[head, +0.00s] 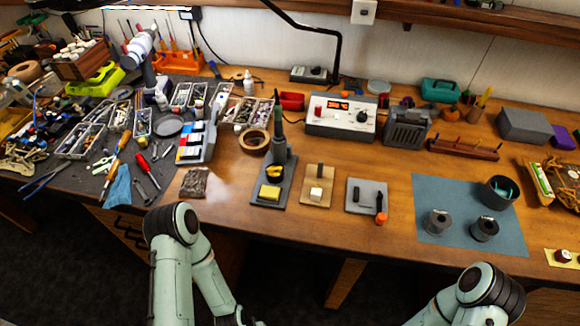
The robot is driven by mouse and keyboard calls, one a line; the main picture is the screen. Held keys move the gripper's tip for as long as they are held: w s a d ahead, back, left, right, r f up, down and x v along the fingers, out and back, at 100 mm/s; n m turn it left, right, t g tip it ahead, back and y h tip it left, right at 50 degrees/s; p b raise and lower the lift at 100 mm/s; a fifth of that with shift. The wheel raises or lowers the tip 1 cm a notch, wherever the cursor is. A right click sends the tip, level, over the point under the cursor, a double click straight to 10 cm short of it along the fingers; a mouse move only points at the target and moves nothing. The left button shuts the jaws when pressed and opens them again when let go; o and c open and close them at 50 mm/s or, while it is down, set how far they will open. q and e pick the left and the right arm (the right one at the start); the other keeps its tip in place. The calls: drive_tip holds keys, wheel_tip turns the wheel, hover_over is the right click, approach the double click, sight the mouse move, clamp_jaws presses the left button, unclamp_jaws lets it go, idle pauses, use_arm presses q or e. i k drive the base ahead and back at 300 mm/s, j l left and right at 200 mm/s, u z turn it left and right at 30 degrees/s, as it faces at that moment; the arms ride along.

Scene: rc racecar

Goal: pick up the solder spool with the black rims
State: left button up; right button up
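Two small spools stand upright on the blue-grey mat (460,187) at the right of the workbench. The right-hand spool (485,229) has black rims and stands near the mat's front edge. The other spool (438,222) looks greyer and stands just to its left, apart from it. Neither spool is held. My two pale green arms show only at the bottom of the head view, in front of the bench. Both grippers are out of view.
A dark cup (511,185) with something teal inside stands behind the black-rimmed spool. A grey tile (357,206) with small parts lies left of the mat. A soldering station (340,117) stands farther back.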

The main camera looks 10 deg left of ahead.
sight(481, 231)
drive_tip(key=j, duration=0.15)
drive_tip(key=k+l+z, duration=0.2)
drive_tip(key=l+z, duration=0.25)
drive_tip(key=k+l+z, duration=0.1)
drive_tip(key=l+z, duration=0.2)
drive_tip(key=z, duration=0.2)
